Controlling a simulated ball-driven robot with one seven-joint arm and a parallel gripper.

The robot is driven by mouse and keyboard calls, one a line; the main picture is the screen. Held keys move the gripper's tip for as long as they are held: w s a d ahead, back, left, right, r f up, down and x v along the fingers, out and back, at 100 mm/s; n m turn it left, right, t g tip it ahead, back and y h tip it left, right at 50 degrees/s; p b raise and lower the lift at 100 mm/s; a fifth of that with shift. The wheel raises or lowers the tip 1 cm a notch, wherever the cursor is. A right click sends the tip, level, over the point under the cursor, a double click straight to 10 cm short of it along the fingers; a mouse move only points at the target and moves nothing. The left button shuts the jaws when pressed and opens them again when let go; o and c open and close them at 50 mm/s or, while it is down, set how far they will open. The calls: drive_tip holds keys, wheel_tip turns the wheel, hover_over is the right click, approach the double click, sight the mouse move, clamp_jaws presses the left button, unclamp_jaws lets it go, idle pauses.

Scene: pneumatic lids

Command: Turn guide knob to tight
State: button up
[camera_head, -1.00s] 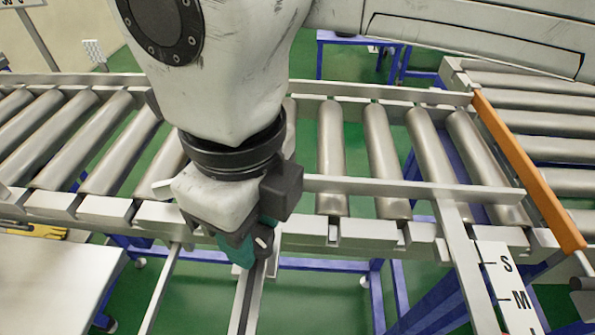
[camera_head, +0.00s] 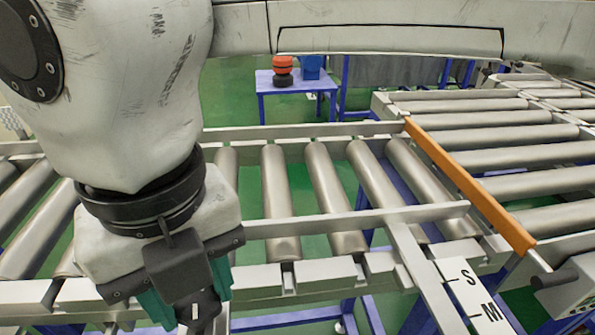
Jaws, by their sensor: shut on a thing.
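My gripper (camera_head: 190,296) is at the bottom left, with teal fingers below its grey and black body. It is shut on a dark knob (camera_head: 198,314) with a short white mark, at the near side of the roller conveyor. The knob's lower part is cut off by the picture edge, and my fingers hide part of it. A grey guide rail (camera_head: 355,222) runs across the rollers to the right of my gripper. A white scale plate (camera_head: 470,296) marked S and M lies beside a flat metal bar (camera_head: 418,268) at the lower right.
The conveyor's rollers (camera_head: 325,200) fill the middle. An orange bar (camera_head: 470,187) slants along the right, with a second roller section (camera_head: 520,155) behind it. A blue table (camera_head: 297,81) with a red and black object (camera_head: 282,70) stands at the back.

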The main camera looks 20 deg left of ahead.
sight(199, 298)
idle(0.4)
drive_tip(key=o, duration=1.1)
drive_tip(key=shift+c, duration=0.2)
drive_tip(key=shift+r, duration=0.1)
wheel_tip(199, 298, up, 11)
drive_tip(key=p, duration=0.1)
drive_tip(key=shift+f, duration=0.2)
drive_tip(key=shift+w+d, duration=0.1)
